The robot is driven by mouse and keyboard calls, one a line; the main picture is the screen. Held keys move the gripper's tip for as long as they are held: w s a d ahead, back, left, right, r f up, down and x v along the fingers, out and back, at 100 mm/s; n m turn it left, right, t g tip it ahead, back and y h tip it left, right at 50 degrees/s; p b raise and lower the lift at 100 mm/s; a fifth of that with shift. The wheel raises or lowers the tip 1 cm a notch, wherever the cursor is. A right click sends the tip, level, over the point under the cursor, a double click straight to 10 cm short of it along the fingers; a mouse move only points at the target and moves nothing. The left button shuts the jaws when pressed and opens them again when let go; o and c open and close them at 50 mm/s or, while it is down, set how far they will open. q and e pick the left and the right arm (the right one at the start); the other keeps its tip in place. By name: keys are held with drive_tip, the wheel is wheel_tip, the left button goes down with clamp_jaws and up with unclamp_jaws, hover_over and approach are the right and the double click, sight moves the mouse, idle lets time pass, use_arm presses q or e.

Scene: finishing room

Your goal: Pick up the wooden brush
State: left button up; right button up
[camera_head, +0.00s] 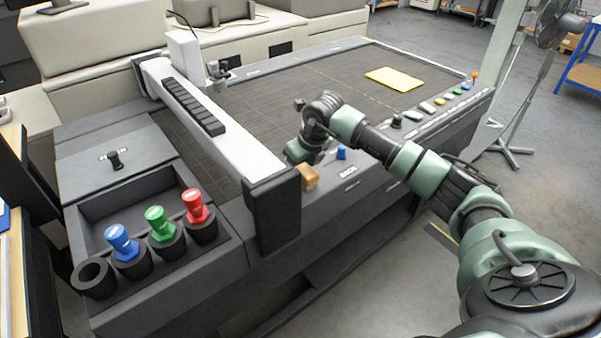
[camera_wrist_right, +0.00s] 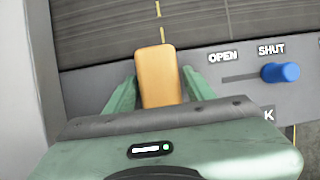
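The wooden brush (camera_head: 308,177) is a small orange-brown block at the front edge of the cutting machine, beside the end of the white gantry. In the right wrist view the brush (camera_wrist_right: 158,76) lies between the two green fingers of my right gripper (camera_wrist_right: 160,84). The fingers are apart, one on each side, with narrow gaps seeming to show along the brush. Its near end is hidden behind the gripper body. In the head view my right gripper (camera_head: 303,160) is just above and behind the brush, its fingertips mostly hidden. My left gripper is not in view.
The white gantry with its dark end block (camera_head: 272,212) stands close left of the brush. A blue knob (camera_head: 341,152) is close right, on an OPEN/SHUT slot. Blue, green and red tools (camera_head: 155,222) stand in holders. A yellow sheet (camera_head: 394,79) lies on the dark bed.

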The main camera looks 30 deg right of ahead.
drive_tip(key=c, duration=1)
drive_tip(key=shift+r+p, duration=0.4)
drive_tip(key=shift+r+b, duration=0.3)
drive_tip(key=shift+r, duration=0.05)
wheel_tip(320, 180, up, 19)
drive_tip(key=b, duration=0.3)
